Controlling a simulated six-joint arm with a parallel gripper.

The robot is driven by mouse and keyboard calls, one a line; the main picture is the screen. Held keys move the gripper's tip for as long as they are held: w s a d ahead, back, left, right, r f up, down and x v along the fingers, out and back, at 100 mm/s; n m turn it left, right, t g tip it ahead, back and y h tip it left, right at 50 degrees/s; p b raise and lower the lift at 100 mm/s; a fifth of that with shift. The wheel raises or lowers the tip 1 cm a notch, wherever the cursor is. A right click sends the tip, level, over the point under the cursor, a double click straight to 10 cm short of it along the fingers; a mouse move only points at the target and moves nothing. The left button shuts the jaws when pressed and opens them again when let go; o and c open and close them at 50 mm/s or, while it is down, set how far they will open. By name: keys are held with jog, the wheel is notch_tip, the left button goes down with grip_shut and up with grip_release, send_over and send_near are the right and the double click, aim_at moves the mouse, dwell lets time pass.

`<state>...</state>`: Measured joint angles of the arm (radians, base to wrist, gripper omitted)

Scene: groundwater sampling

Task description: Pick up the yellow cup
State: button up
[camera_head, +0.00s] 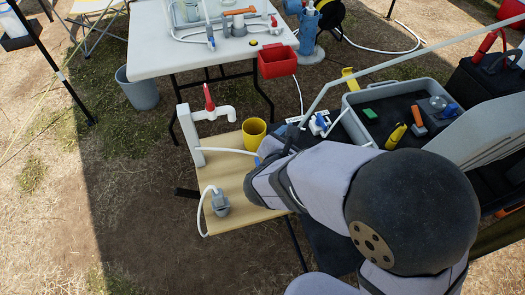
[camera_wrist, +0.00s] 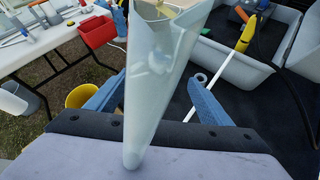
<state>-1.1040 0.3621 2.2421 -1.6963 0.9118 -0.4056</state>
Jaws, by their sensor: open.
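The yellow cup (camera_head: 254,133) stands upright at the back right of the small wooden table in the head view. In the wrist view the cup (camera_wrist: 81,96) is at the left, outside and left of the left blue finger, which stands close to it in the picture. My gripper (camera_wrist: 160,80) is open, its two blue fingers spread. A translucent tapered vessel (camera_wrist: 150,85) crosses the middle of the wrist view between the fingers; I cannot tell whether it touches them. In the head view my arm hides most of the gripper, just below the cup.
A white tap stand (camera_head: 196,135) with a red handle is left of the cup. A grey fitting (camera_head: 220,204) with a white hose lies at the front. A red bin (camera_head: 277,62) hangs from the white table (camera_head: 165,45). A grey tray (camera_head: 436,88) of tools is to the right.

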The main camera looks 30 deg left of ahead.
aim_at(256, 124)
jog(key=s+a+f+n+y+b, duration=0.2)
jog(key=s+a+n+y, duration=0.15)
jog(key=a, duration=0.25)
jog(key=s+a+f+n+y+b, duration=0.1)
jog(key=s+a+f+n+y, duration=0.1)
jog(key=a+n, duration=0.35)
jog(key=shift+w+a+f+m+t+p, duration=0.1)
jog(key=shift+w+a+f+m, duration=0.25)
jog(key=shift+w+a, duration=0.5)
jog(key=shift+w+a+f+m+t+p, duration=0.15)
jog(key=shift+w+a+f+m, duration=0.25)
jog(key=shift+w, duration=0.9)
jog(key=shift+w+a+f+m+t+p, duration=0.1)
jog(key=shift+w+a+f+m, duration=0.25)
jog(key=shift+w+a, duration=0.5)
jog(key=shift+w+d, duration=0.2)
jog(key=shift+d, duration=0.05)
jog(key=c, duration=1.1)
